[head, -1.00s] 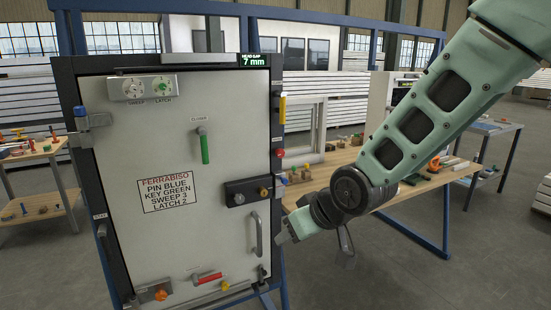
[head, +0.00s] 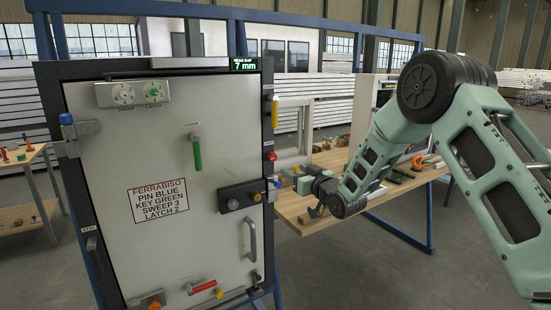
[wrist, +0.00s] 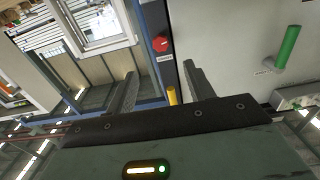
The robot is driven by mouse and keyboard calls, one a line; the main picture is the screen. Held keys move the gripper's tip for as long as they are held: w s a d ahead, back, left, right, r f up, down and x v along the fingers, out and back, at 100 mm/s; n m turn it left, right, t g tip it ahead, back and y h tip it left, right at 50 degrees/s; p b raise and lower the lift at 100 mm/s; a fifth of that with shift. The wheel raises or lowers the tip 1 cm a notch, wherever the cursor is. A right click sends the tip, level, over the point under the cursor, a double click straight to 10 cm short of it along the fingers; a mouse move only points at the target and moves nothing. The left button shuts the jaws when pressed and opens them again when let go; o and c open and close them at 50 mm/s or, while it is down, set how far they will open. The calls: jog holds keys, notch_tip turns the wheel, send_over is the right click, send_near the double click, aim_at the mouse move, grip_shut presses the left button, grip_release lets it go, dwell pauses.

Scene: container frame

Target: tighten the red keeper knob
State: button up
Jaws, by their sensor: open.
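The red keeper knob (head: 272,157) sits on the dark right-hand frame post of the panel door, below a yellow handle. It also shows in the wrist view (wrist: 161,43), beyond the fingertips and roughly in line with the gap between them. My gripper (head: 283,178) is just right of the post and a little below the knob in the head view; its fingertips are hard to make out there. In the wrist view, my gripper (wrist: 160,70) has two dark fingers spread apart with nothing between them. The gripper appears apart from the knob.
The door (head: 150,125) carries a green handle (head: 197,153), a black lock block (head: 241,196) and a grey pull handle (head: 250,240). The yellow handle (head: 275,112) stands out above the knob. A wooden workbench (head: 300,210) stands behind and right. A readout (head: 244,65) shows 7 mm.

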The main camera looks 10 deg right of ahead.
aim_at(274, 158)
jog(key=p+x, duration=0.3)
jog(key=x, duration=0.9)
jog(key=shift+w+a, duration=0.1)
jog(key=shift+w, duration=0.1)
jog(key=shift+c, duration=0.3)
jog(key=c, duration=0.9)
